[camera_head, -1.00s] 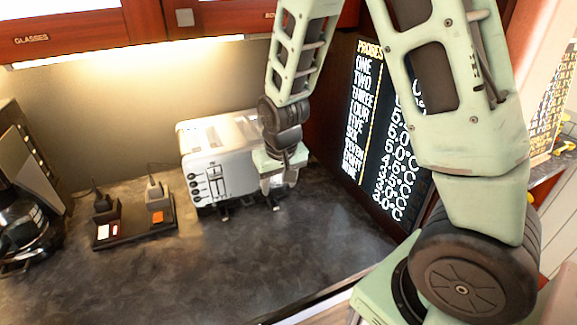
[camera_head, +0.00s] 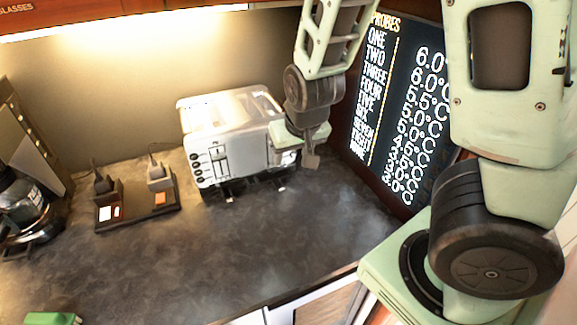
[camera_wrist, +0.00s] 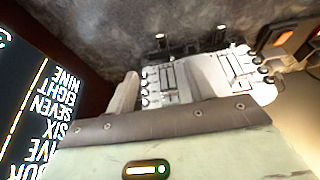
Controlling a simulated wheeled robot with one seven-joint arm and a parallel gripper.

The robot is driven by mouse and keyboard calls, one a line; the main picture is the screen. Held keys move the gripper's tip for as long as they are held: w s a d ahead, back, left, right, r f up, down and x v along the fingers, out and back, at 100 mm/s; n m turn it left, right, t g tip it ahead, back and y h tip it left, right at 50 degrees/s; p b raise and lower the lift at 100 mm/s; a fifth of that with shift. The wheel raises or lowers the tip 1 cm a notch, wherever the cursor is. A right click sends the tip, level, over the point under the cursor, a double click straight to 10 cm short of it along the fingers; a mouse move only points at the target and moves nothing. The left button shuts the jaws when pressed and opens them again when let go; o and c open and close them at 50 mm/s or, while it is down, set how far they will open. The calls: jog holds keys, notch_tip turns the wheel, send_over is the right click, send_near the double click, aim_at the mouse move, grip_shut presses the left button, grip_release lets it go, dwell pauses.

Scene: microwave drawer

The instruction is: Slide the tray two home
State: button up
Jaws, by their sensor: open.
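A white and silver toaster (camera_head: 228,125) stands on the dark counter against the back wall. It also shows upside down in the wrist view (camera_wrist: 205,72), with its knobs and levers. Two small pale tabs, apparently tray ends, stick out at its front foot: a left one (camera_head: 230,199) and a right one (camera_head: 282,188). I cannot tell which belongs to tray two. In the wrist view the tabs lie beyond the toaster's front. My gripper (camera_head: 308,160) is open and empty, just right of the toaster's right end. One finger shows clearly in the wrist view; the other is hard to make out.
A dark stand (camera_head: 137,204) with plugged cables sits left of the toaster. A coffee maker (camera_head: 28,208) stands at the far left. A black PROBES display (camera_head: 400,105) rises close behind my gripper at the right.

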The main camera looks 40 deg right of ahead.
aim_at(282, 188)
jog(key=b+x, duration=0.1)
jog(key=x, duration=1.6)
jog(key=shift+w+b, duration=0.1)
jog(key=shift+b, duration=0.2)
jog(key=c, duration=1.1)
